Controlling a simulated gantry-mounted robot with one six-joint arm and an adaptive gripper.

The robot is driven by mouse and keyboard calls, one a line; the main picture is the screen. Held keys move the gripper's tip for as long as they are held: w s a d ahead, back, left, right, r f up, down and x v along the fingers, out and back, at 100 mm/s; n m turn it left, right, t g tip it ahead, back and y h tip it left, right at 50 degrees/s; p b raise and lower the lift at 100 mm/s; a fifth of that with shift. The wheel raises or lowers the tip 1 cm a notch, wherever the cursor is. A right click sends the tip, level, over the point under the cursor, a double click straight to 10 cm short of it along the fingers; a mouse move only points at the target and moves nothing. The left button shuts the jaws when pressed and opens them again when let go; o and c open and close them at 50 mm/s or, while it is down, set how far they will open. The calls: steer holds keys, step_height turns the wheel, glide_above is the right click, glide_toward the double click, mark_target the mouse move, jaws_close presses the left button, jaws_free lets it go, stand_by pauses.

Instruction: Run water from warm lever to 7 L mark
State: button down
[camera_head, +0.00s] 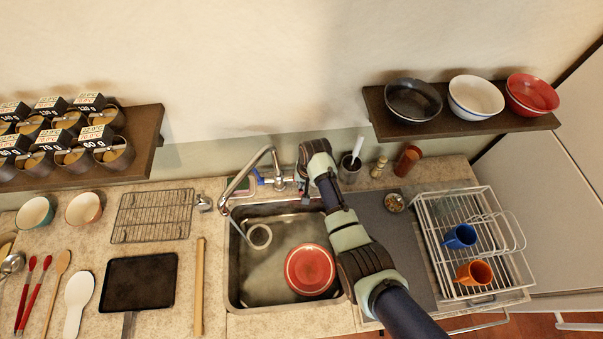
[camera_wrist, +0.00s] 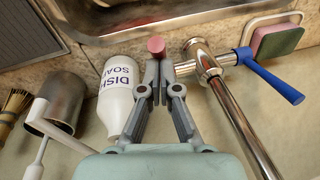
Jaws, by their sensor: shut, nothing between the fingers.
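The metal faucet (camera_head: 268,160) arches over the left part of the sink (camera_head: 236,285). Its blue lever (camera_wrist: 270,80) sticks out to the right in the wrist view and shows in the head view (camera_head: 259,178). My gripper (camera_wrist: 160,62) is shut and empty beside the faucet body. A small red piece (camera_wrist: 156,46) shows just past the fingertips, probably the end of the warm lever; the rest is hidden, and I cannot tell if they touch. A thin pale line runs from the spout into the sink; I cannot tell if it is water. No litre mark is readable.
A red bowl (camera_head: 310,270) and a pale ring (camera_head: 260,236) are in the sink. A dish soap bottle (camera_wrist: 117,85) and a metal holder (camera_wrist: 63,100) stand close to my gripper. A sponge (camera_wrist: 277,40) lies past the blue lever. A dish rack (camera_head: 440,225) stands right.

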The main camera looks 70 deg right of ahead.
steer(key=shift+a+f, duration=0.1)
step_height(320, 180, up, 13)
steer(key=s+p, duration=0.1)
steer(key=s, duration=0.1)
steer(key=shift+d+p, duration=0.35)
steer(key=shift+d, duration=0.1)
stand_by(6.7)
